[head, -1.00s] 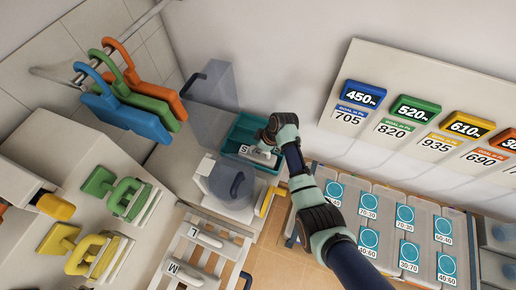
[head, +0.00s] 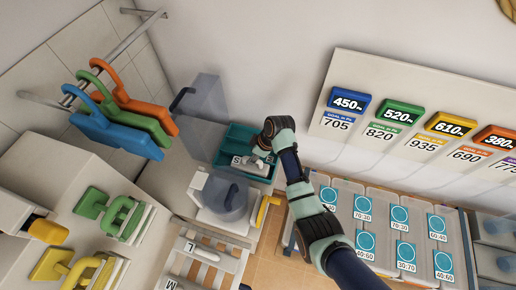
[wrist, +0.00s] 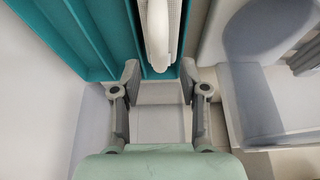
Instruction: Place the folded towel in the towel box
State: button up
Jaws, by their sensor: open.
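The towel box (head: 229,145) is a teal open box at the back, left of centre in the head view; its ribbed teal wall also shows in the wrist view (wrist: 60,30). A pale folded towel (head: 258,167) lies in it, with a letter S at its left. The towel's rounded end (wrist: 159,45) is at the top centre of the wrist view. My gripper (head: 264,152) is over the box's right side. In the wrist view my gripper (wrist: 159,70) is open, its fingers apart on either side of the towel's end, with gaps between. My gripper hides part of the towel.
A slatted rack (head: 208,255) with white L and M pieces is at the front. Lidded bins (head: 375,208) lie to the right.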

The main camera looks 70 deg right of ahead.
jog(key=v, duration=0.8)
jog(key=shift+p, duration=0.3)
